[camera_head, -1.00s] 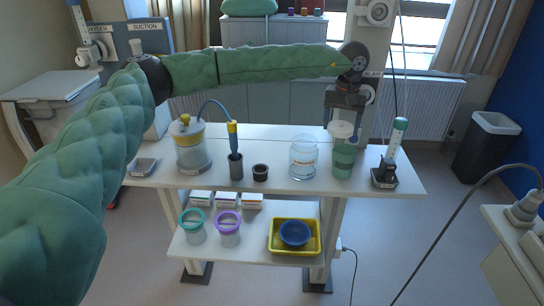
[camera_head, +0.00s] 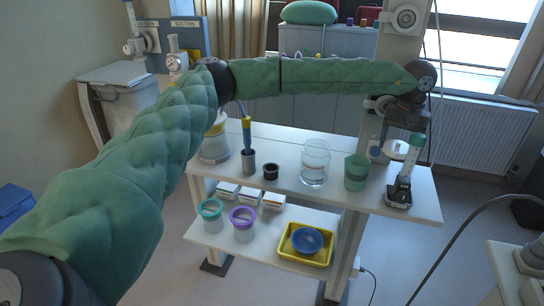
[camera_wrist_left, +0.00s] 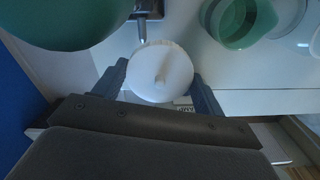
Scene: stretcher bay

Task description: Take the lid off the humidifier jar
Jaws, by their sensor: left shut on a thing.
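The clear humidifier jar (camera_head: 315,163) stands upright and without a lid on the white upper shelf. My left gripper (camera_head: 397,132) is shut on the white round lid (camera_head: 388,152), right of the jar and apart from it. My right gripper is not in view.
A green cup (camera_head: 357,172) stands between jar and lid. A tube stand (camera_head: 399,192) is close to the gripper at the right end. Left of the jar are a black ring (camera_head: 271,172), a grey holder (camera_head: 249,163) and a yellow-banded container (camera_head: 214,148). The shelf's front strip is clear.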

